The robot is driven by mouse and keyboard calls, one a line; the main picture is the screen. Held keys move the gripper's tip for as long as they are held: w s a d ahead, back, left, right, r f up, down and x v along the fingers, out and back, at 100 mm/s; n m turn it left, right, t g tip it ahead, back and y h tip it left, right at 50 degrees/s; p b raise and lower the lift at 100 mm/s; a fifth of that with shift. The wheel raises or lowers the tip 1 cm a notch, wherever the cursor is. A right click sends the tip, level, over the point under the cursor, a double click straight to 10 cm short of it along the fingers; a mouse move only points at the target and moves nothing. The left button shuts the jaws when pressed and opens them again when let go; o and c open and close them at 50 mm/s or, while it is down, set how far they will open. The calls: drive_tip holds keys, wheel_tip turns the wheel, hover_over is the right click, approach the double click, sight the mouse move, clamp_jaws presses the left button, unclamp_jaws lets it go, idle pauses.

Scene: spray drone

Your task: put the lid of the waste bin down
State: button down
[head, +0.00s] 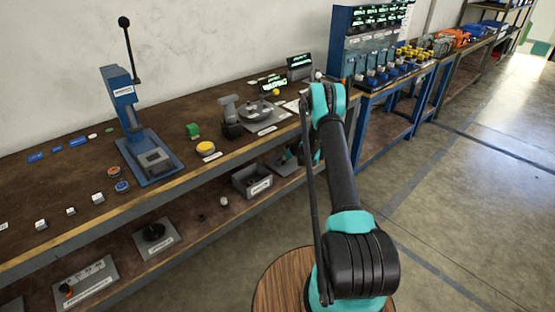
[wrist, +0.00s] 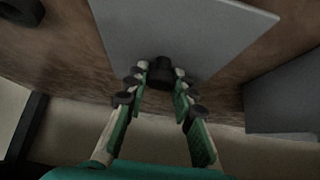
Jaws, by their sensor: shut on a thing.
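A flat light-grey plate with a dark round knob, which looks like the lid (wrist: 185,35), fills the upper middle of the wrist view. My gripper (wrist: 161,72) has its two fingers closed on either side of the knob (wrist: 162,66). In the head view my gripper is at the lower shelf, mostly hidden behind my arm. A grey open bin (head: 241,184) with a white label stands on that shelf, just left of my gripper. A grey box wall (wrist: 285,95) at the right of the wrist view may be this bin. I cannot tell whether the plate touches the shelf.
The brown upper bench (head: 75,185) runs above the lower shelf and bears a blue press (head: 122,95), a yellow button (head: 206,148) and small blocks. A dark knob on a grey plate (head: 153,232) lies further left on the lower shelf. The floor at right is clear.

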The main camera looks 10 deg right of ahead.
drive_tip(key=shift+s+d, duration=0.1)
drive_tip(key=c, duration=1.3)
unclamp_jaws()
drive_tip(key=shift+f, duration=0.1)
drive_tip(key=shift+v, duration=3.85)
